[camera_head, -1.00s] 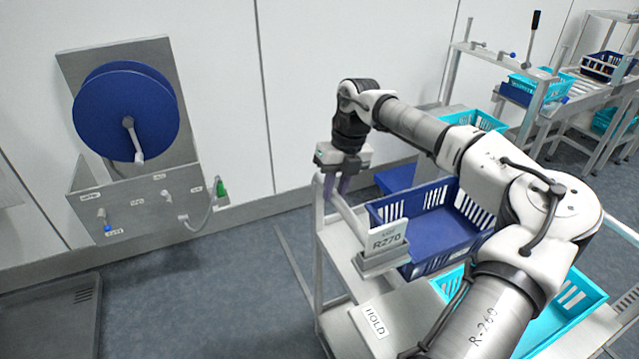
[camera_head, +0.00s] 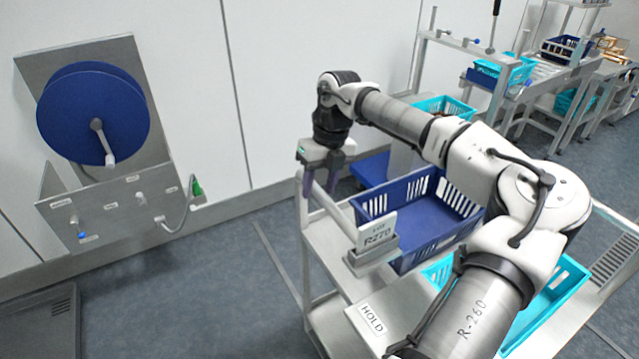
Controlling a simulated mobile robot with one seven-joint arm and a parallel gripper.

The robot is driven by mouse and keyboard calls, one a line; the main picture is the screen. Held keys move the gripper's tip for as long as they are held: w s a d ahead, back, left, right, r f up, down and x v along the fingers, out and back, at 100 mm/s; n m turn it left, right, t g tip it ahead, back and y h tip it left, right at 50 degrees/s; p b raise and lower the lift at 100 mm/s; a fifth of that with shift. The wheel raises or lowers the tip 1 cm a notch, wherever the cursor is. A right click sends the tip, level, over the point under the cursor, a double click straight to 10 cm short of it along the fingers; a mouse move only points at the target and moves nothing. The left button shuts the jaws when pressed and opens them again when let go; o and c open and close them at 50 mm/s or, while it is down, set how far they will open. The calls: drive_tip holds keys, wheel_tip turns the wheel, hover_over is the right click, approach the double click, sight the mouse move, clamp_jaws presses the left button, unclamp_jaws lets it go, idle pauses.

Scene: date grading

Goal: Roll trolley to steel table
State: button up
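The trolley (camera_head: 318,238) is a grey metal frame with a push bar on its left side, standing in front of me. On it are an empty blue crate (camera_head: 425,222), a turquoise crate (camera_head: 556,306) partly behind my arm, a card reading R270 (camera_head: 376,236) in a holder, and a plate marked HOLD (camera_head: 373,318). My gripper (camera_head: 319,190) points down at the trolley's push bar, with its purple fingers on either side of the bar's upper end. Whether the fingers press on the bar is too small to tell. A metal table (camera_head: 540,78) with crates stands at the back right.
A blue hose reel (camera_head: 93,113) with a wall panel hangs at the left. A grey floor grate or tray (camera_head: 40,318) lies at lower left. Another turquoise crate (camera_head: 447,106) stands behind my arm. Grey floor (camera_head: 190,285) is clear left of the trolley.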

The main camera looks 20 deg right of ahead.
wheel_tip(320, 180, up, 14)
drive_tip(key=d+b, duration=0.2)
drive_tip(key=shift+w+d+f, duration=0.2)
drive_tip(key=shift+w+d, duration=0.1)
drive_tip(key=shift+d, duration=0.05)
idle(0.5)
